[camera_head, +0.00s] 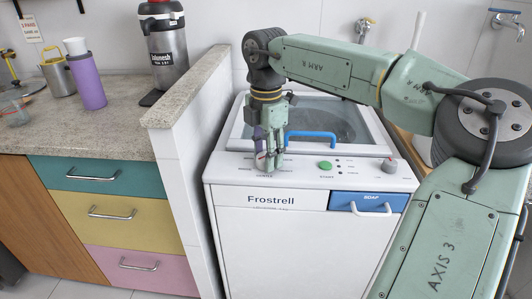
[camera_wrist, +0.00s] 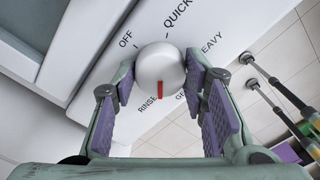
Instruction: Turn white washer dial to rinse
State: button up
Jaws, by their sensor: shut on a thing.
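The white washer (camera_head: 275,245), marked Frostrell, stands in the middle of the head view. My gripper (camera_head: 268,161) points down at the left part of its top panel. The fingers largely hide the dial there. In the wrist view the dial (camera_wrist: 160,64) is a round white knob with a red mark. My gripper (camera_wrist: 161,68) has one purple finger pad on each side of it and is shut on it. The red mark points toward the printed RINSE label (camera_wrist: 147,105), slightly to its right. OFF, QUICK, HEAVY and a partly hidden label also ring the dial.
A green button (camera_head: 325,165) and a grey knob (camera_head: 389,166) sit to the right on the panel. A blue lid handle (camera_head: 311,136) is just behind my gripper. A blue soap drawer (camera_head: 345,201) is in the front. A low wall (camera_head: 185,90) stands at the left.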

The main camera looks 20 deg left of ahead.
jog(key=shift+m, duration=1)
jog(key=o, duration=1.2)
jog(key=shift+r, duration=0.1)
notch_tip(320, 180, up, 12)
jog(key=shift+f, duration=0.1)
jog(key=shift+s, duration=0.1)
